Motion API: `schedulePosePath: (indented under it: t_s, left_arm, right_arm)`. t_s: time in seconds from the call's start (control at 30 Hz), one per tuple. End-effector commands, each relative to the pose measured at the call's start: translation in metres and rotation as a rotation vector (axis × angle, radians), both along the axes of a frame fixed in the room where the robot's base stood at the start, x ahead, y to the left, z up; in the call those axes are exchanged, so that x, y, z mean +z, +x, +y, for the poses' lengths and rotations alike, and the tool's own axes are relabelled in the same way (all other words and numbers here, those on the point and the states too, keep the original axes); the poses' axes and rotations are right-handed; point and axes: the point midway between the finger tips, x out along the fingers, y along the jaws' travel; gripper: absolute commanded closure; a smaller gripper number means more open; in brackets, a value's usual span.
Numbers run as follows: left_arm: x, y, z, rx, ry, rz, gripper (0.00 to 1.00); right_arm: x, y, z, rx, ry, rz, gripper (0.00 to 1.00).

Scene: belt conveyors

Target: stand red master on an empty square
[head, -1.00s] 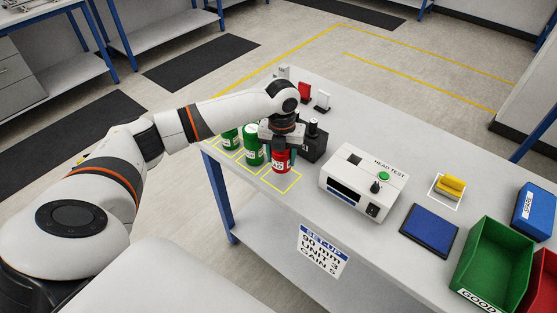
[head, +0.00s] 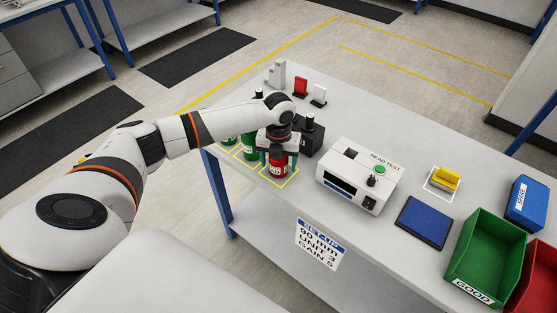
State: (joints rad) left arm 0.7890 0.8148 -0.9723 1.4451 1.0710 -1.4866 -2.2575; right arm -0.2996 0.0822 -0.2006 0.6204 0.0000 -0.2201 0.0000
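The red master (head: 278,168) is a red can with a white label. It stands upright inside the yellow-outlined square (head: 279,186) at the table's near left corner. My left gripper (head: 278,158) points down over it, one finger on each side of the can. The fingers look spread a little wider than the can, with slim gaps. Two green cans, one (head: 249,147) next to it and one (head: 229,139) further left, stand on their own yellow squares, partly behind my arm. My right gripper is out of view.
A black block (head: 312,136) stands close right of the gripper. The head test box (head: 360,182), blue pad (head: 425,224), yellow-handled item (head: 445,179) and green bin (head: 490,262) sit further right. Small grey, red and white stands (head: 300,84) are at the back.

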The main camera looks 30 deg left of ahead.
Motion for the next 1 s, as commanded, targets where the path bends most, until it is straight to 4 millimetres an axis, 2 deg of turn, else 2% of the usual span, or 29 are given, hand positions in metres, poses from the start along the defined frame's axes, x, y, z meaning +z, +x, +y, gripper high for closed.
schedulePosePath:
  t_s: [0.17,0.33,0.73,0.83,1.0]
  left_arm:
    - [0.001,0.000,0.000,0.000,0.000,0.000,0.28]
    - [0.012,0.001,0.000,0.000,0.000,-0.002,0.28]
    - [0.094,0.001,0.000,0.000,-0.001,-0.005,0.28]
    - [0.109,0.001,0.000,0.001,-0.001,-0.003,0.28]
    - [0.122,0.000,0.000,0.001,-0.001,0.000,0.28]
  right_arm:
    - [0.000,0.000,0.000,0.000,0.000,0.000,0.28]
    - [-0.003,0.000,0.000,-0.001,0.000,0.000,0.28]
    - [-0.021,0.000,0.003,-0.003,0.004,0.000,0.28]
    - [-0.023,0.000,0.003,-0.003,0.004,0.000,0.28]
    - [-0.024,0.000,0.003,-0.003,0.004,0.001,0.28]
